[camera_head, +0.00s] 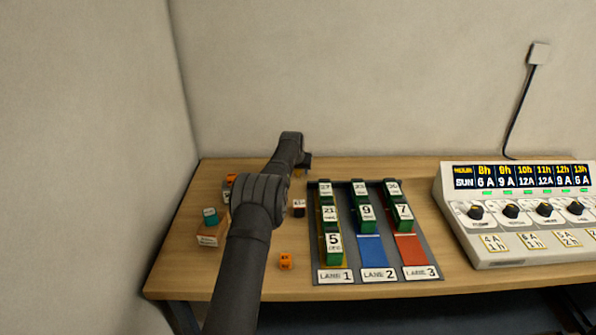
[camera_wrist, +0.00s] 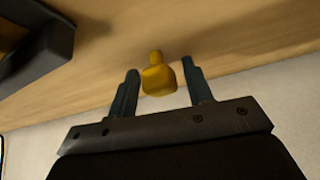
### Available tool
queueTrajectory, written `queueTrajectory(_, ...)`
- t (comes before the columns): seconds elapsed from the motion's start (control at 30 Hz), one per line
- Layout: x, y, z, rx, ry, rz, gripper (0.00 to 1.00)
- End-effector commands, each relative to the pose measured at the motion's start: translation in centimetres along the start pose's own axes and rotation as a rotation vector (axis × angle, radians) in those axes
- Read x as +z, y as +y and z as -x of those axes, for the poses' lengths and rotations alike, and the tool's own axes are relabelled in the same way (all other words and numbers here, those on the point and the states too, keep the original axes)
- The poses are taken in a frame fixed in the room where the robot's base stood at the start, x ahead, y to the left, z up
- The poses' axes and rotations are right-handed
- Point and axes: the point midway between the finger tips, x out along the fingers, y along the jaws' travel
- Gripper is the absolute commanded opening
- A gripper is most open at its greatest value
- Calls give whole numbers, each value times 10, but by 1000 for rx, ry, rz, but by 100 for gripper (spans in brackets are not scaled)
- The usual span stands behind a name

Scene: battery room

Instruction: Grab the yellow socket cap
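The yellow socket cap (camera_wrist: 158,78) shows in the wrist view, with a rounded body and a narrower knob. It stands on the wooden table top, between the two dark fingers of my gripper (camera_wrist: 161,67). The fingers are apart, with a gap on each side of the cap, and neither appears to touch it. In the head view my gripper (camera_head: 306,161) is at the back of the table, behind my arm. A small yellow patch (camera_head: 298,173) just below it there looks like the cap, mostly hidden.
A dark tray with three lanes (camera_head: 348,268) of green numbered blocks stands right of my arm; its edge (camera_wrist: 50,62) seems to show in the wrist view. An orange cube (camera_head: 286,261), a teal piece on a box (camera_head: 209,232) and a control panel (camera_head: 520,245) are also on the table (camera_head: 190,277).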

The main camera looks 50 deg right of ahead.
Motion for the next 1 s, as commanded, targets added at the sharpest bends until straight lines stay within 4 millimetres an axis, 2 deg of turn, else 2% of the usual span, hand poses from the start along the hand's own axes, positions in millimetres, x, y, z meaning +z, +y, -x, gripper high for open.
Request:
queueTrajectory(0.03, 0, 0, 0, 0, 0, 0, 36)
queueTrajectory(0.2, 0, 0, 0, 0, 0, 0, 6)
queueTrajectory(0.47, 0, 0, 1, 0, 0, 0, 5)
queueTrajectory(0.63, -6, 0, 8, 0, 2, 0, 5)
queueTrajectory(0.87, -25, 0, 38, 1, 3, -1, 5)
queueTrajectory(1.0, -21, 25, 56, 3, 0, -4, 5)
